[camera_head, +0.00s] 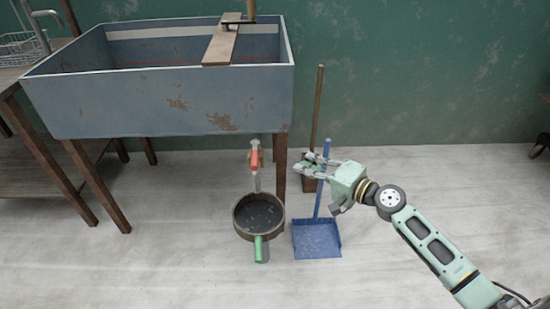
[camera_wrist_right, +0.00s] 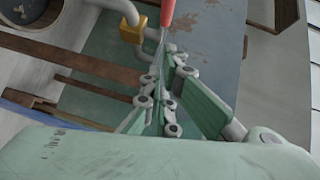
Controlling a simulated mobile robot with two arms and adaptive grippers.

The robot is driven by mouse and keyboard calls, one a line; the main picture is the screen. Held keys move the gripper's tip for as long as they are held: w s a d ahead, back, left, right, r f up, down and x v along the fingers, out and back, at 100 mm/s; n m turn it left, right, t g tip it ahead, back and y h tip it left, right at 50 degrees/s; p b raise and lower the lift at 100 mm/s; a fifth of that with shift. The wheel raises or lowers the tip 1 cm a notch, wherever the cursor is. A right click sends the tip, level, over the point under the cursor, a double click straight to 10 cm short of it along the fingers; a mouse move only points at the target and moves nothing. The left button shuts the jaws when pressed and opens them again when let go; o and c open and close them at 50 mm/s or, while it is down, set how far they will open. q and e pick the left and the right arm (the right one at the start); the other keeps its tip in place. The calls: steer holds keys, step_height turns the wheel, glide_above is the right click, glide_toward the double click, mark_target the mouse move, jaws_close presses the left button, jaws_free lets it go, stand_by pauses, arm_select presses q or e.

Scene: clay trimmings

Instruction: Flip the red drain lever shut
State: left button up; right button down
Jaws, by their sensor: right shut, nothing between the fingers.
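The red drain lever (camera_head: 255,155) is on the brass valve (camera_head: 261,159) under the front of the blue-grey sink (camera_head: 160,100). In the head view it looks roughly in line with the pale pipe (camera_head: 257,182) below it. The wrist view shows the red lever (camera_wrist_right: 168,12) at the top edge, partly cut off, beside the brass valve (camera_wrist_right: 133,30). My right gripper (camera_head: 304,165) is to the right of the lever, apart from it, fingers pointing left. Its fingers (camera_wrist_right: 162,78) are shut and empty. My left gripper is not in view.
A blue dustpan (camera_head: 317,240) and a wooden-handled broom (camera_head: 317,105) are near my right gripper. A sink leg (camera_head: 280,170) stands between gripper and valve in the picture.

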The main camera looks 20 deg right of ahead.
mark_target(255, 154)
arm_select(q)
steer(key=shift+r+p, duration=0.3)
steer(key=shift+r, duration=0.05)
arm_select(e)
steer(key=w+a+f, duration=0.2)
steer(key=w+a, duration=0.5)
steer(key=shift+w, duration=0.25)
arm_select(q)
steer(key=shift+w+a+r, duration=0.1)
arm_select(e)
steer(key=shift+a+r, duration=0.1)
steer(key=shift+a, duration=0.1)
